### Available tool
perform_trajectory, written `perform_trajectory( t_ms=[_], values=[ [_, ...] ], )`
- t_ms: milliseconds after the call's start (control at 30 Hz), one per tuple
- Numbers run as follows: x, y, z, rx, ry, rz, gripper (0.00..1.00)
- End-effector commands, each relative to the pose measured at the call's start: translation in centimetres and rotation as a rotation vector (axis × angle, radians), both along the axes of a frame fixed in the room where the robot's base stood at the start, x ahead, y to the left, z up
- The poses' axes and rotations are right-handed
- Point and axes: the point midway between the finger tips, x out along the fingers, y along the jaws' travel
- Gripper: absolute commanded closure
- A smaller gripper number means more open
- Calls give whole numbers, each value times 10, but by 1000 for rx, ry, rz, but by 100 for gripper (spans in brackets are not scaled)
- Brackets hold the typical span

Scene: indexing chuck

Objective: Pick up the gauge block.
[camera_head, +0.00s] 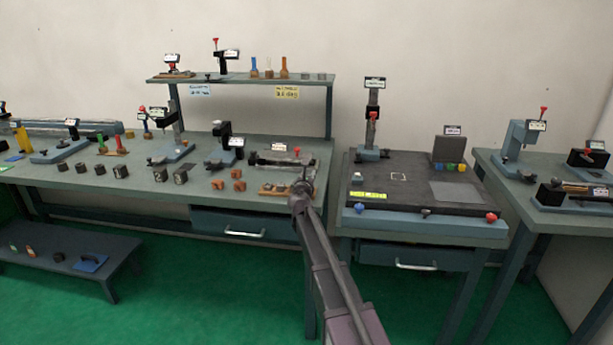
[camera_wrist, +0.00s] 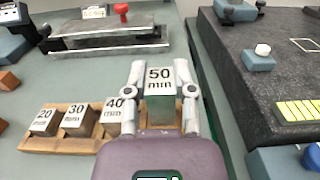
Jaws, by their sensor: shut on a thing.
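The gauge block marked 50 mm (camera_wrist: 160,78) is a grey steel block. My gripper (camera_wrist: 160,92) has a finger on each side of it and is shut on it. The block is at the right end of a wooden rack (camera_wrist: 62,146); I cannot tell whether it is clear of its slot. Smaller gauge blocks marked 20 mm (camera_wrist: 43,116), 30 mm (camera_wrist: 76,114) and 40 mm (camera_wrist: 114,106) sit in the rack to its left. In the head view my gripper (camera_head: 303,187) is over the bench, beside the rack, and hides the held block.
A grey vise-like fixture with a red knob (camera_wrist: 121,10) lies behind the rack. To the right, across a gap, stands a dark surface plate (camera_wrist: 245,95) with a blue clamp piece (camera_wrist: 258,60). Orange blocks (camera_head: 238,174) lie left of the rack.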

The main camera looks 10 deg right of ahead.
Motion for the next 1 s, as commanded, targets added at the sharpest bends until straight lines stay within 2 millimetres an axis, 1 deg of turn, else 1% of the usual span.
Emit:
perform_trajectory(
  t_ms=[33, 67, 100, 400, 600, 800, 1000],
  values=[
    [0, 0, 10, 0, 0, 0, 100],
    [0, 0, 12, 0, 0, 0, 100],
    [-13, 0, 10, 0, 0, 0, 100],
    [-83, 1, 15, 0, 0, 1, 100],
    [-123, 1, 18, 0, 0, 1, 100],
    [-148, 1, 21, 0, 0, 1, 100],
    [-159, 2, 21, 0, 0, 0, 100]
  ],
)
